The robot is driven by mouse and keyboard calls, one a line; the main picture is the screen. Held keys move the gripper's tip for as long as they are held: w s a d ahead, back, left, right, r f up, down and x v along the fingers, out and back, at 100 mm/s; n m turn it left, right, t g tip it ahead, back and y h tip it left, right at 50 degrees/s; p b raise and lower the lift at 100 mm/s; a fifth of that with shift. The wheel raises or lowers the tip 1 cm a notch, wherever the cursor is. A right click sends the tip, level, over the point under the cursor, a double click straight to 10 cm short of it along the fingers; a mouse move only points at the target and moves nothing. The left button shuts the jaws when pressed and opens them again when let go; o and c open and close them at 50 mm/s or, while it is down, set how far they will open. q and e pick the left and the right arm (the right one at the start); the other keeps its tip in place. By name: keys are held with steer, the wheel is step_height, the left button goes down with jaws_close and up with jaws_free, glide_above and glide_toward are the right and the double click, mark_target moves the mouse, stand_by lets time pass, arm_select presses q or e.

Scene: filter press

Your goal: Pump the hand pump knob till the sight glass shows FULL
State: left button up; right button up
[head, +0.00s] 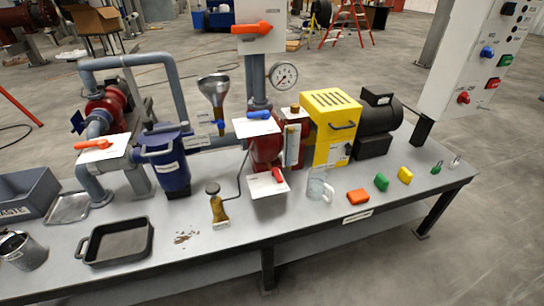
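A small brass hand pump (218,210) stands upright near the front middle of the bench. Its dark round knob (212,188) sits on top, on a short stem. A thin dark line runs up from beside the pump toward the red vessel (266,152). A narrow upright glass with a pale frame (292,146), likely the sight glass, stands between the red vessel and a yellow box; its level and markings are too small to read. Neither of my grippers shows in the head view, and nothing is touching the knob.
A black pan (116,243) and brown crumbs (186,237) lie left of the pump. A blue filter housing (166,165) stands behind it. A clear jug (318,186) and a yellow box (330,127) are to the right. Bare bench (250,222) surrounds the pump's front.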

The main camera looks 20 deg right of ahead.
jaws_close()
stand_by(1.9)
